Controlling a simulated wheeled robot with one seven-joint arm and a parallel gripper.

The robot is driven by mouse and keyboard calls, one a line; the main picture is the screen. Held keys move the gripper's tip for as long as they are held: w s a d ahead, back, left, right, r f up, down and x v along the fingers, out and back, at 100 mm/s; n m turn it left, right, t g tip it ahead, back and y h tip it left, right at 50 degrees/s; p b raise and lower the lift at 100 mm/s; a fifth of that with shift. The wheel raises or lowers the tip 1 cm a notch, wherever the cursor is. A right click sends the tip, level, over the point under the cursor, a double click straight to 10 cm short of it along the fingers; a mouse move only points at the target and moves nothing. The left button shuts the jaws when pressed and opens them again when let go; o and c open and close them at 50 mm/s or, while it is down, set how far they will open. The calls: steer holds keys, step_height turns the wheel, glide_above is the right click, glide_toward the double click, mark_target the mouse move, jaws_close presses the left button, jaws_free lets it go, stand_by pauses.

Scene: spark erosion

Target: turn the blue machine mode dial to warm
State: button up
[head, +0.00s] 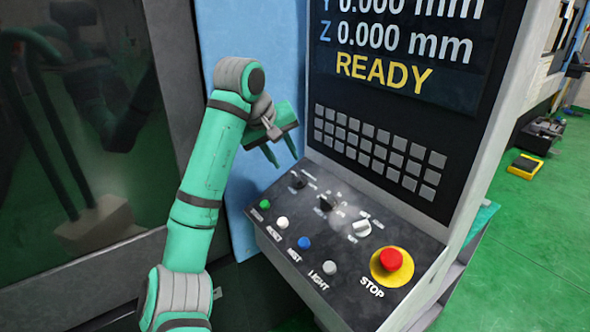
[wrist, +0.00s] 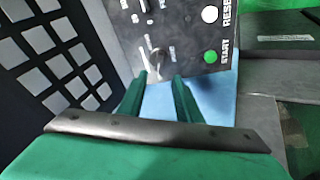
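The sloping control panel (head: 278,226) of the blue machine (head: 240,50) carries three dials. A dark dial (head: 298,181) is at the far left, a black dial (head: 326,203) in the middle and a white dial (head: 361,228) at the right. Their position labels are too small to read, so I cannot tell which is the mode dial. My gripper (head: 285,162) is above the far-left dial, fingers apart and empty. In the wrist view, a dial (wrist: 157,58) shows just beyond the open fingertips (wrist: 159,78), apparently untouched. Its setting is unclear.
Green START (head: 265,204), white RESET (head: 282,222), blue MIST (head: 303,243) and LIGHT (head: 329,267) buttons line the front. A red STOP button (head: 391,258) is at the right. A keypad (head: 380,150) and a READY screen (head: 400,50) rise behind.

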mark_target(297, 177)
steer(key=x, duration=0.8)
steer(key=shift+s+d+f, duration=0.15)
steer(key=shift+s+d, duration=0.1)
steer(key=shift+s, duration=0.05)
steer(key=shift+x, duration=0.75)
steer(key=shift+w+a, duration=0.1)
steer(key=shift+a, duration=0.05)
jaws_close()
